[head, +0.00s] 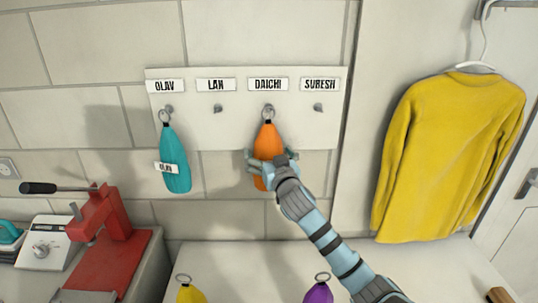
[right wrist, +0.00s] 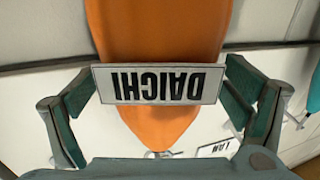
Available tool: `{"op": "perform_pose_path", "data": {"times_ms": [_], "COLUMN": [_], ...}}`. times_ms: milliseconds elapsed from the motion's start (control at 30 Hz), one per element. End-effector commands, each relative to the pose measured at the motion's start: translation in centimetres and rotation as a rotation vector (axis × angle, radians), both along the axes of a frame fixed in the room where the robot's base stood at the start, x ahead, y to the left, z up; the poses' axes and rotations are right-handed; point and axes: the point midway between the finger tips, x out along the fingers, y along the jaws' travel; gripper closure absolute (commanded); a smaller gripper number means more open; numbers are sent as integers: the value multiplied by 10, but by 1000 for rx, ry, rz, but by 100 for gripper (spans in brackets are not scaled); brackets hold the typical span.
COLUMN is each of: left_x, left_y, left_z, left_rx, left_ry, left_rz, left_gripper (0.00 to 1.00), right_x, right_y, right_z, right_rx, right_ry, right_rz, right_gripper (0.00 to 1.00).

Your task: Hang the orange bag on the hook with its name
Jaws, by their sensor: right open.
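The orange bag (head: 267,140) hangs by its ring at the hook (head: 268,109) under the DAICHI label (head: 268,84) on the white board. In the right wrist view the orange bag (right wrist: 155,40) bears a DAICHI name tag (right wrist: 160,84), seen upside down. My right gripper (head: 266,161) is around the bag's lower part. Its fingers (right wrist: 158,95) stand open on both sides of the tag. The gripper hides part of the bag in the head view. My left gripper is not in view.
A teal bag (head: 174,160) hangs under the OLAV label. The LAN hook (head: 217,109) and SURESH hook (head: 318,107) are empty. A yellow bag (head: 190,293) and a purple bag (head: 319,293) are below. A red press (head: 103,225) stands left; a yellow sweater (head: 450,155) hangs right.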

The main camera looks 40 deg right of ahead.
Motion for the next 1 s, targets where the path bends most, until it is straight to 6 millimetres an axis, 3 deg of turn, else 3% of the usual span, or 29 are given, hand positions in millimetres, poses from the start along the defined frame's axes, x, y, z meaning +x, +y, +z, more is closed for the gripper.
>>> {"op": "perform_pose_path", "data": {"times_ms": [167,400,533,1000], "left_x": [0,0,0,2], "left_y": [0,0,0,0], "left_z": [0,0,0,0], "left_rx": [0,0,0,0], "left_ry": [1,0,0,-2], "left_rz": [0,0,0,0], "left_gripper": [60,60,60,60], "right_x": [-19,-80,-103,-111], "right_y": [8,33,42,45], "right_z": [0,0,0,1], "right_rx": [-5,-5,-4,-1], "right_ry": [2,0,-1,-3], "right_rz": [1,3,2,1], "right_gripper": [7,7,7,7]}}
